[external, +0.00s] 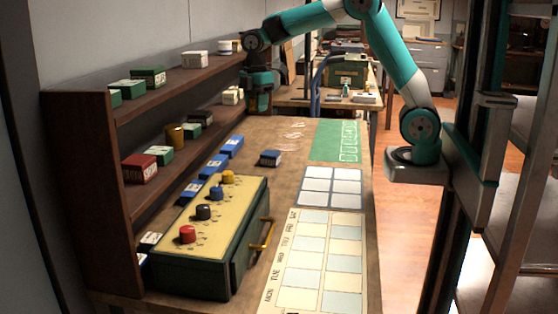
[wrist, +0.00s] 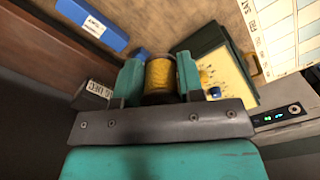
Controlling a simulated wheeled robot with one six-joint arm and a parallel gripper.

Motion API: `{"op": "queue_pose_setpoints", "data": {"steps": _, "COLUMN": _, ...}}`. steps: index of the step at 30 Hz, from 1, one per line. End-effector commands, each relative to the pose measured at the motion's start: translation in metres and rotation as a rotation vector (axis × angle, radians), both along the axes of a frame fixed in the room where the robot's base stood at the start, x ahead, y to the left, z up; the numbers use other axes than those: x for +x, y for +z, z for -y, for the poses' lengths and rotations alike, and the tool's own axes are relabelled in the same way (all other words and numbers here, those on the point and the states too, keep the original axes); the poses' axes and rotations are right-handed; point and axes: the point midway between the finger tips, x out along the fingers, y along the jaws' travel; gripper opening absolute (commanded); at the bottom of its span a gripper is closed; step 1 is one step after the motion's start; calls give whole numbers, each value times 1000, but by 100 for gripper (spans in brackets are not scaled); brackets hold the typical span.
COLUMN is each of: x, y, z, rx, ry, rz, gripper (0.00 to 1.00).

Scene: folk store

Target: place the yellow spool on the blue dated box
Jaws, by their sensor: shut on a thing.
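My gripper (external: 258,104) hangs over the far end of the workbench, beside the shelf end. In the wrist view its fingers (wrist: 158,76) are shut on the yellow spool (wrist: 160,74), which sits upright between them. The held spool cannot be made out in the external view. A blue box with a white printed label (wrist: 92,23) lies apart from the gripper at the upper left of the wrist view; its print is too small to read surely. In the external view several blue boxes (external: 231,147) lie in a row along the shelf, and a darker blue box (external: 270,158) lies apart on the bench.
A green console with a yellow top and coloured knobs (external: 211,222) stands at the front left. A yellowish cylinder (external: 175,135) stands among boxes on the wooden shelf. A day chart (external: 317,262), a white grid (external: 331,187) and a green mat (external: 335,140) lie flat on the bench.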

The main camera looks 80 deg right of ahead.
Motion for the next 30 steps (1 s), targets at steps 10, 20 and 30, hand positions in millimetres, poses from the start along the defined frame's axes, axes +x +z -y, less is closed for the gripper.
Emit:
{"op": "queue_pose_setpoints", "data": {"steps": 10, "x": -5, "y": 8, "z": 153, "rx": 0, "ry": -418, "rz": 0, "gripper": 13}}
{"op": "queue_pose_setpoints", "data": {"steps": 20, "x": -12, "y": -27, "z": 177, "rx": 1, "ry": -487, "rz": -7, "gripper": 13}}
{"op": "queue_pose_setpoints", "data": {"steps": 30, "x": -11, "y": -120, "z": 177, "rx": 1, "ry": -485, "rz": -5, "gripper": 13}}
